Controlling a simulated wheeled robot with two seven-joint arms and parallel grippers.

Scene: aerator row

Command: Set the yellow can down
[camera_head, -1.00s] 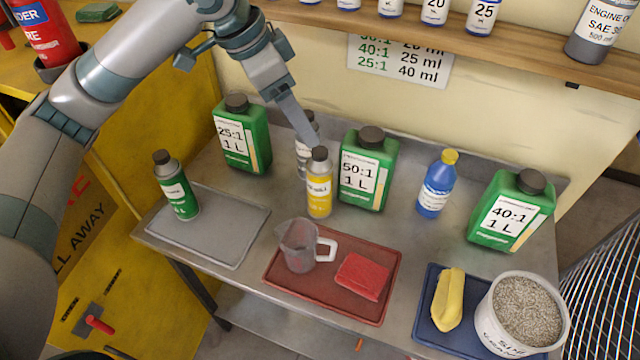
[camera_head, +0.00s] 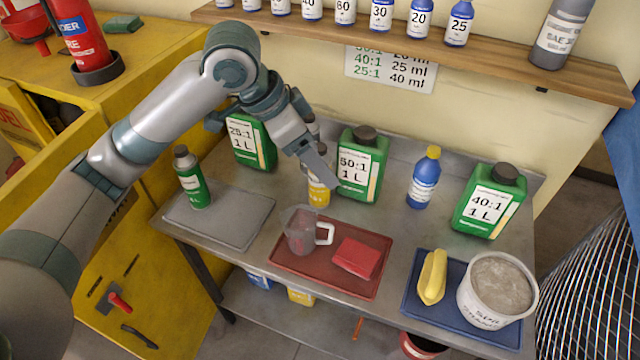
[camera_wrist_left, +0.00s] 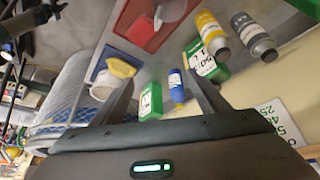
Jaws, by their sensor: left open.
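The yellow can (camera_head: 318,192) stands on the metal bench, just left of the green 50:1 jug (camera_head: 360,165). My left gripper (camera_head: 322,168) covers its top in the head view. In the left wrist view the yellow can (camera_wrist_left: 208,27) shows whole, beside a grey can (camera_wrist_left: 250,33), outside the space between the fingers. My left gripper (camera_wrist_left: 160,82) is open there, with nothing between its fingers. The grey can is mostly hidden behind my gripper in the head view. My right gripper is not in view.
A grey mat (camera_head: 225,222) carries a green can (camera_head: 191,180). A red tray (camera_head: 290,262) holds a measuring jug and red cloth. A blue bottle (camera_head: 423,180), the 40:1 jug (camera_head: 490,203) and a blue tray (camera_head: 474,318) are to the right. A shelf (camera_head: 500,55) is above.

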